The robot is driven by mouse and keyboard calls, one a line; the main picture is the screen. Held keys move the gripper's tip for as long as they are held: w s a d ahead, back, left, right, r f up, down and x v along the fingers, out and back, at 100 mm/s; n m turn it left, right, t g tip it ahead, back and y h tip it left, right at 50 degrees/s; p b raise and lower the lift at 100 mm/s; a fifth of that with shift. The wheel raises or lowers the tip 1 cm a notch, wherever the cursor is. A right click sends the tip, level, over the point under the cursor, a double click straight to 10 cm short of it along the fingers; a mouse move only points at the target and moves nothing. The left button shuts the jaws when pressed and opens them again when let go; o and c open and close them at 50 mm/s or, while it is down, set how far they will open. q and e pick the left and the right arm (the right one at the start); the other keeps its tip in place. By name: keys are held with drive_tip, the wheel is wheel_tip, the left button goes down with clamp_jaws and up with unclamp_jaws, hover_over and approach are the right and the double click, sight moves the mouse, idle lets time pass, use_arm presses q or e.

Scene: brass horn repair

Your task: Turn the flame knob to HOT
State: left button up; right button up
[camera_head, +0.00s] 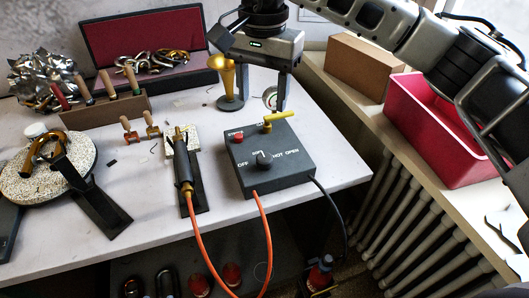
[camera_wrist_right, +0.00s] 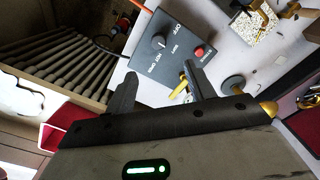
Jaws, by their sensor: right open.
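The black flame knob (camera_head: 263,159) sits on top of a dark grey control box (camera_head: 282,178), with white lettering including OFF, HOT and OPEN around it. Its pointer direction is too small to tell surely. The knob also shows in the right wrist view (camera_wrist_right: 158,41), beyond the fingertips. My right gripper (camera_head: 261,104) is open and empty, fingers pointing down, behind the box and apart from the knob. In the right wrist view its fingers (camera_wrist_right: 158,72) are spread wide. My left gripper is not in view.
A yellow lever (camera_head: 281,115) and a red button (camera_head: 238,137) are at the box's back. A torch (camera_head: 184,170) with an orange hose lies left. A red bin (camera_head: 430,130) is at right.

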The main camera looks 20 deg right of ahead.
sight(264, 157)
drive_tip(key=f+p, duration=0.1)
drive_tip(key=f, duration=0.7)
drive_tip(key=f+p, duration=0.2)
drive_tip(key=f, duration=0.5)
drive_tip(key=shift+d+f, duration=0.2)
drive_tip(key=shift+f, duration=0.15)
drive_tip(key=c, duration=1)
